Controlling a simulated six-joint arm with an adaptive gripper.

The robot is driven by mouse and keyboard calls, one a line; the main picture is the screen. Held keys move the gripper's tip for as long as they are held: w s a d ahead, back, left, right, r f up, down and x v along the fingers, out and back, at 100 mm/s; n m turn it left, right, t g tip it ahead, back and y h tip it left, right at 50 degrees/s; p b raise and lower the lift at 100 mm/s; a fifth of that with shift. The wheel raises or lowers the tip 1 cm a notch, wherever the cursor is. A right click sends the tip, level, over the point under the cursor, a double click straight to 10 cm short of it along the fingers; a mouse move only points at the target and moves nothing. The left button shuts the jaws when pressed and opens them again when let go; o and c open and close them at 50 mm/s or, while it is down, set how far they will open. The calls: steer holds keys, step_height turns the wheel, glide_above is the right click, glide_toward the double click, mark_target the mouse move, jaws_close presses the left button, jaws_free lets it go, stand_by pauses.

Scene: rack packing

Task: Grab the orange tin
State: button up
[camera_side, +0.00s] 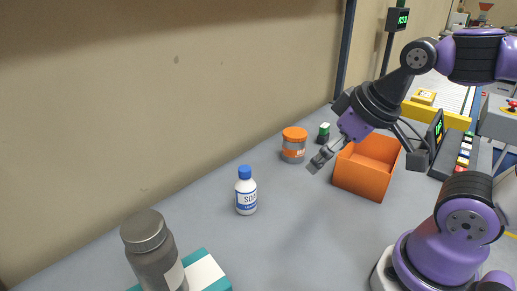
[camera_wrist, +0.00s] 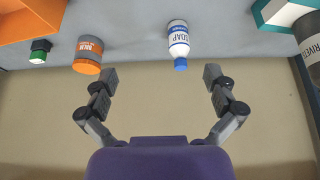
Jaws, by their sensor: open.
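The orange tin (camera_side: 294,145) has an orange lid and a grey body with an orange label. It stands upright on the grey table near the wall in the side view. In the wrist view the orange tin (camera_wrist: 88,55) is at upper left, beside my left finger. My gripper (camera_side: 318,165) is open and empty. In the side view it is in front of and to the right of the tin, pointing down and left. In the wrist view my gripper (camera_wrist: 162,76) has its fingers spread wide, with nothing between them.
A white soap bottle (camera_side: 246,191) with a blue cap stands left of the tin. A small green-capped jar (camera_side: 323,133) is right of it. A grey bottle (camera_side: 155,255) and teal-white box (camera_side: 206,272) are at front left.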

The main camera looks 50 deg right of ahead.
steer(key=m+g+h, duration=0.1)
steer(key=m+h, duration=0.1)
steer(key=m, duration=0.3)
glide_toward(298, 135)
steer(key=x, duration=0.2)
steer(key=shift+g, duration=0.3)
steer(key=x, duration=0.5)
steer(key=shift+w+d, duration=0.1)
steer(key=shift+w, duration=0.15)
steer(key=x, duration=0.6)
steer(key=shift+w, duration=0.25)
steer(key=c, duration=1.3)
